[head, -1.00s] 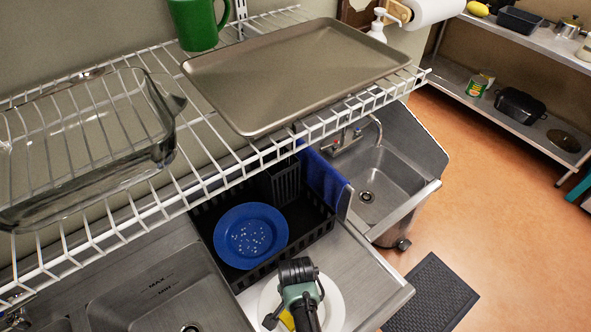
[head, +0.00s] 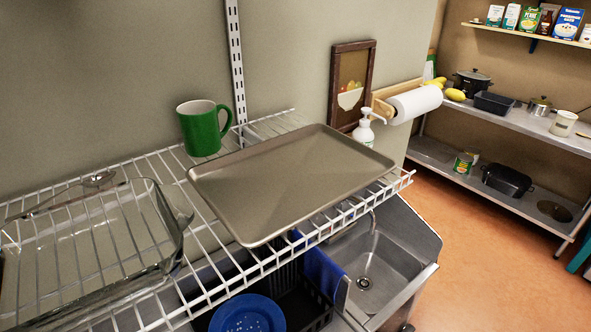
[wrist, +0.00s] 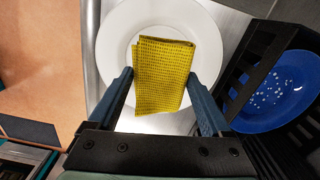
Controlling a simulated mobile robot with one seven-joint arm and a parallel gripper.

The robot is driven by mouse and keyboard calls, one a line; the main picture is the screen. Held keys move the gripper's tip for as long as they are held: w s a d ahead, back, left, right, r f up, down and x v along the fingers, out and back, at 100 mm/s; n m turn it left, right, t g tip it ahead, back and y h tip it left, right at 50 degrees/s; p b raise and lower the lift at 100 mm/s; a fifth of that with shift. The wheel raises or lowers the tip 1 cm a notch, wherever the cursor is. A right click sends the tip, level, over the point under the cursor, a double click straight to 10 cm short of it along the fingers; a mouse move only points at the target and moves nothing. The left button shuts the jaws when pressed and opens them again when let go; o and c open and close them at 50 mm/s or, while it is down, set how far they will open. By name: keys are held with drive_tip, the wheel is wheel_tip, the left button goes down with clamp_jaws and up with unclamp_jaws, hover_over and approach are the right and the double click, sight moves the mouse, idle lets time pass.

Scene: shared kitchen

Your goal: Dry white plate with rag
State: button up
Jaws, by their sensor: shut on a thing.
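A white plate (wrist: 117,37) lies on the steel counter in the wrist view. A folded yellow rag (wrist: 163,75) is over the middle of the plate, between the two fingers of my gripper (wrist: 163,92). My gripper is shut on the rag, which hangs over or rests on the plate; I cannot tell if it presses on it. In the head view now, the plate, rag and gripper are out of the picture.
A blue plate (wrist: 282,92) with white specks stands in a black dish rack (wrist: 238,78) beside the white plate. Above the counter a white wire shelf (head: 262,278) holds a baking tray (head: 285,180), a glass dish (head: 85,245) and a green mug (head: 202,128). A sink (head: 385,262) is at right.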

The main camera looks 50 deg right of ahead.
drive_tip(key=s+r, duration=0.5)
drive_tip(key=s, duration=0.4)
drive_tip(key=shift+s+r, duration=0.4)
drive_tip(key=shift+w, duration=0.1)
